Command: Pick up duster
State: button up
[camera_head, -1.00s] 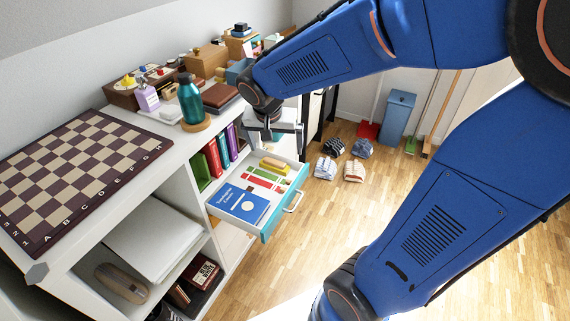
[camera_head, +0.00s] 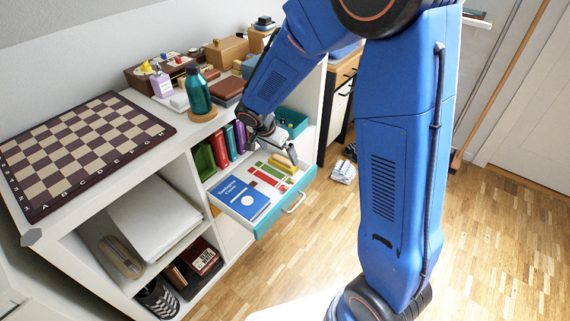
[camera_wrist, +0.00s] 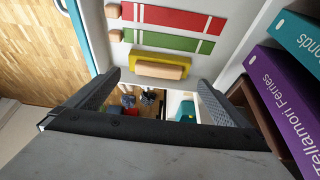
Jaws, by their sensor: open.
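The duster (camera_head: 283,161) is a yellow block with a wooden-coloured top, lying in the open drawer (camera_head: 290,203) at its far end. In the wrist view the duster (camera_wrist: 158,66) shows just past the fingertips, centred between them. My gripper (camera_head: 284,151) hangs over the drawer's far end, close to the duster. In the wrist view my gripper (camera_wrist: 158,80) has its two fingers wide apart with nothing between them. I cannot tell the exact height gap to the duster.
Red and green strips (camera_wrist: 165,30) and a blue book (camera_head: 238,198) share the drawer. Upright books (camera_head: 220,149) stand on the shelf beside it, close to the gripper's right in the wrist view (camera_wrist: 280,90). A teal bin (camera_head: 293,120) sits behind. Floor in front is clear.

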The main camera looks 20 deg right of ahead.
aim_at(282, 159)
jog(key=shift+x, duration=3.05)
jog(key=shift+s, duration=0.1)
jog(key=shift+c, duration=0.3)
jog(key=c, duration=0.8)
jog(key=shift+r, duration=0.1)
jog(key=shift+s+a+r, duration=0.1)
notch_tip(282, 159, up, 7)
jog(key=shift+s+a+f, duration=0.1)
jog(key=shift+a+f, duration=0.1)
jog(key=s+a, duration=0.3)
jog(key=a, duration=0.2)
jog(key=s+a, duration=0.4)
jog(key=a, duration=0.1)
jog(key=s+a, duration=0.4)
jog(key=a, duration=0.1)
jog(key=shift+s+a, duration=0.2)
jog(key=shift+a, duration=0.05)
